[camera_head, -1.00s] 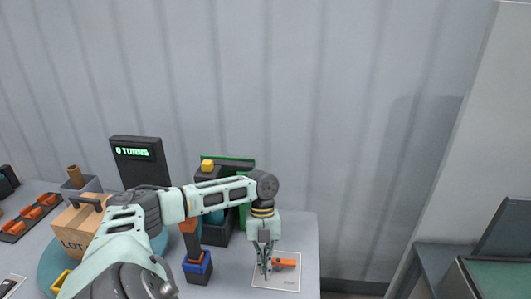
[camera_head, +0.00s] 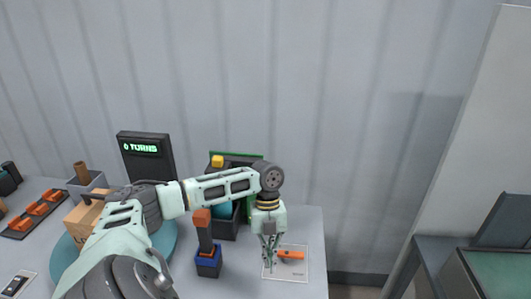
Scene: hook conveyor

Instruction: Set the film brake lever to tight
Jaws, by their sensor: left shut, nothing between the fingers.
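No part is readably marked as the film brake lever. A black and green unit (camera_head: 239,157) with a yellow block (camera_head: 217,161) on top stands at the back of the table, partly behind my arm. In front of it an upright dark stick with an orange top (camera_head: 202,216) stands in a blue and black base (camera_head: 208,262). My left gripper (camera_head: 270,266) points down, shut and empty, over a white card (camera_head: 297,273), just left of an orange piece (camera_head: 291,255) on that card. Whether they touch cannot be told. My right gripper is not in view.
A black display (camera_head: 146,160) reads "0 TURNS". My left arm covers much of a cardboard box (camera_head: 84,215) on a teal turntable (camera_head: 62,262). A grey bin (camera_head: 88,185) and a tray with orange pieces (camera_head: 34,214) are at left. The table ends right of the card.

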